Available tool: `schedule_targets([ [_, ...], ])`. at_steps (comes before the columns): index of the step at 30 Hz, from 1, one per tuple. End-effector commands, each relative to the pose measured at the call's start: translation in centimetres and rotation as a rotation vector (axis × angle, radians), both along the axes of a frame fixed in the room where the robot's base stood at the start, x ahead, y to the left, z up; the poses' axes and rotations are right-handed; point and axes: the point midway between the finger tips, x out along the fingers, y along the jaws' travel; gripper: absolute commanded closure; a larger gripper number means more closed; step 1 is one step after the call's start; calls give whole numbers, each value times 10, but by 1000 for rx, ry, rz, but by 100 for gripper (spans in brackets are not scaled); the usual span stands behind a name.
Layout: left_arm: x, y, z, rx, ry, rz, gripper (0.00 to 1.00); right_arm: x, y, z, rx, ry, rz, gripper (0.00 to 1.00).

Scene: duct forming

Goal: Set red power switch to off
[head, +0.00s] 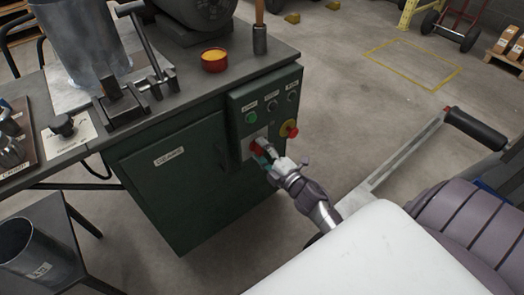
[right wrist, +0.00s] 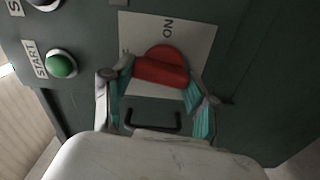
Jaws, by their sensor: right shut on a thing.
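The red power switch (head: 255,147) is a rotary knob on a pale plate on the front of the dark green cabinet. In the right wrist view the red knob (right wrist: 160,68) shows its raised bar lying across the picture, slightly tilted. The word ON is printed on the plate (right wrist: 192,45) above it, turned sideways; any other marking is hidden. My right gripper (head: 264,157) is at the knob, its two teal-padded fingers on either side of the bar and shut on it. My left gripper is not in view.
A green START button (right wrist: 61,66) sits beside the switch plate. The bench top (head: 190,84) above holds a metal cylinder (head: 82,40) and an orange-filled bowl (head: 214,60).

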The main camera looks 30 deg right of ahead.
Motion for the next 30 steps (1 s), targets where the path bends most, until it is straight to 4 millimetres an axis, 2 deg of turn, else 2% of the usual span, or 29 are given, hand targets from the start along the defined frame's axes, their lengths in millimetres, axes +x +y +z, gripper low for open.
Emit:
schedule_targets([
  [12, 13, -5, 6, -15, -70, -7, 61, -1, 2, -2, -160, -12, 2, 77],
  [27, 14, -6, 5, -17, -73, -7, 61, -1, 2, -2, -178, -12, 2, 77],
  [28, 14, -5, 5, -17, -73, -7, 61, -1, 2, -2, -178, -12, 2, 39],
  [30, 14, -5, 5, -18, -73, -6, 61, -1, 1, -2, -178, -12, 2, 27],
])
